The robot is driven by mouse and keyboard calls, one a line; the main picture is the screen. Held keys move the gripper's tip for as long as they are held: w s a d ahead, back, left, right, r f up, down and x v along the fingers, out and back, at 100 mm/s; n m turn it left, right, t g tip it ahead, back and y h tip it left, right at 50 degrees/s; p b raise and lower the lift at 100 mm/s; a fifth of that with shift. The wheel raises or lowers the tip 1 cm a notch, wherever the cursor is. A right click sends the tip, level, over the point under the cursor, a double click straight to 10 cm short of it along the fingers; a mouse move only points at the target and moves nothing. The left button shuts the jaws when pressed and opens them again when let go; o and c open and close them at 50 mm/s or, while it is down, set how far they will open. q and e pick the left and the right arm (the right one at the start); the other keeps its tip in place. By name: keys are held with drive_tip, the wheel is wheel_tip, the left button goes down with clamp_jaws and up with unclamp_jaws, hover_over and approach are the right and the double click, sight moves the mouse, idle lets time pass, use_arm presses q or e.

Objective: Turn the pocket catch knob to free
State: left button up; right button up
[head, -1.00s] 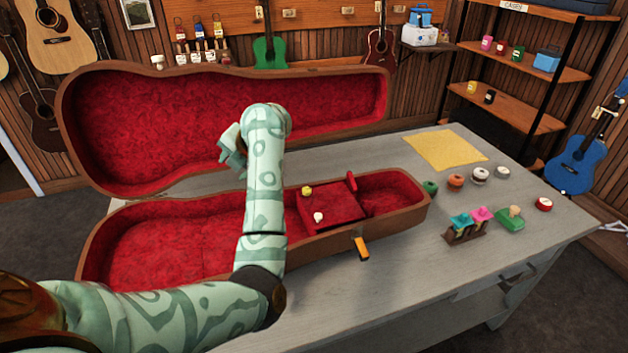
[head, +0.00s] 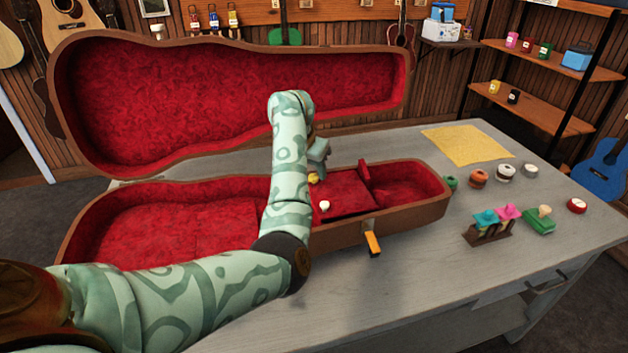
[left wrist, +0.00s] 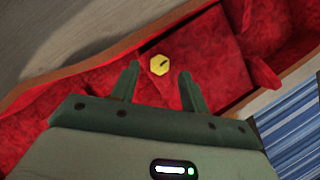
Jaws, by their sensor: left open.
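In the left wrist view the knob shows between the open fingertips (left wrist: 159,72), not visibly touched. My right gripper is out of view.
The case's raised lid (head: 230,100) stands behind my left arm. A raised red flap (head: 364,172) and an orange-ended latch (head: 372,240) are close on the right.

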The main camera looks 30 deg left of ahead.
use_arm(q)
drive_tip(key=shift+x, duration=1.05)
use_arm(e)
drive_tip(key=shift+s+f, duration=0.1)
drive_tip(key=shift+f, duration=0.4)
use_arm(q)
clamp_jaws()
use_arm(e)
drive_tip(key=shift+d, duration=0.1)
